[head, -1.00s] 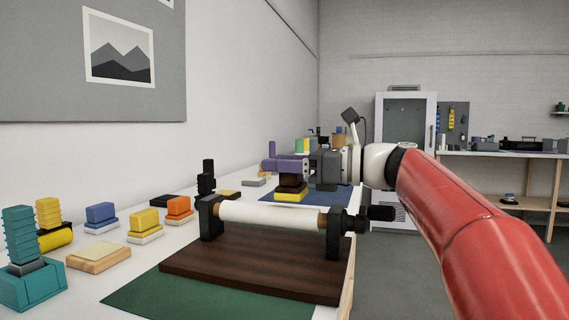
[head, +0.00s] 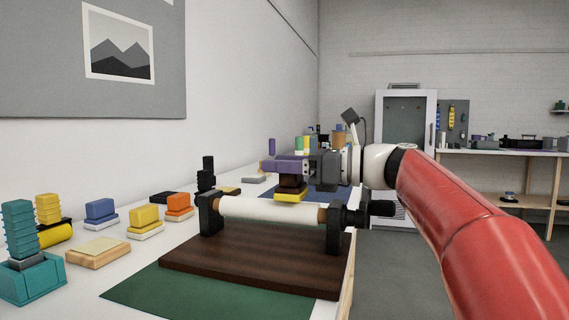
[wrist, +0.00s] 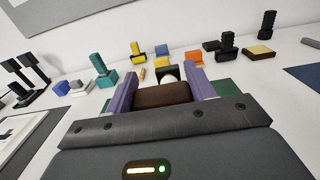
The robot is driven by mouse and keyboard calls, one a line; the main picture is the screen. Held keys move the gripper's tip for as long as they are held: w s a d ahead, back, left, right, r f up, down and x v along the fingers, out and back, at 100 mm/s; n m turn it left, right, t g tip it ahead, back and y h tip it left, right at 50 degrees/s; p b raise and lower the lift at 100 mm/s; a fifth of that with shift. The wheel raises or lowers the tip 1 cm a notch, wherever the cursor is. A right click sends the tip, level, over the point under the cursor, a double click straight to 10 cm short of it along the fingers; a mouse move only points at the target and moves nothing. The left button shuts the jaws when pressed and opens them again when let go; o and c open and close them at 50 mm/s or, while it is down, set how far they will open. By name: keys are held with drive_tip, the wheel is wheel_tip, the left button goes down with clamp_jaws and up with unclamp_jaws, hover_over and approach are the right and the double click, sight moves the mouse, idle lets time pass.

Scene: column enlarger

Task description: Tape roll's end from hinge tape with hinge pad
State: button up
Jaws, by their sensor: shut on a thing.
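My gripper (head: 286,166), with purple fingers, is shut on the dark brown handle of the hinge pad (head: 291,183). The pad has a yellow underside. In the wrist view the brown block of the pad (wrist: 163,94) sits between both purple fingers. The white roll (head: 275,210) lies level between two black end supports on a dark brown board (head: 250,262). The yellow underside shows just above the top edge of the roll in the head view. I cannot tell if they touch. I cannot pick out a loose tape end or which block is the hinge tape.
Blue (head: 101,211), yellow (head: 144,219) and orange (head: 178,206) blocks on white bases stand left of the roll. A teal holder (head: 33,277) and a tan pad (head: 97,251) are nearer. A black knob (head: 375,208) juts from the roll's right support. A green mat (head: 150,297) lies in front.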

drive_tip(key=shift+f+b, duration=0.45)
drive_tip(key=shift+f, duration=0.3)
idle(0.8)
drive_tip(key=shift+w+a+r+p, duration=0.1)
drive_tip(key=shift+w+a+p, duration=0.1)
drive_tip(key=shift+a+p, duration=0.3)
drive_tip(key=shift+p+x, duration=0.5)
drive_tip(key=shift+x, duration=1.2)
drive_tip(key=shift+p+x, duration=1)
drive_tip(key=shift+x, duration=1.25)
drive_tip(key=shift+v, duration=2.3)
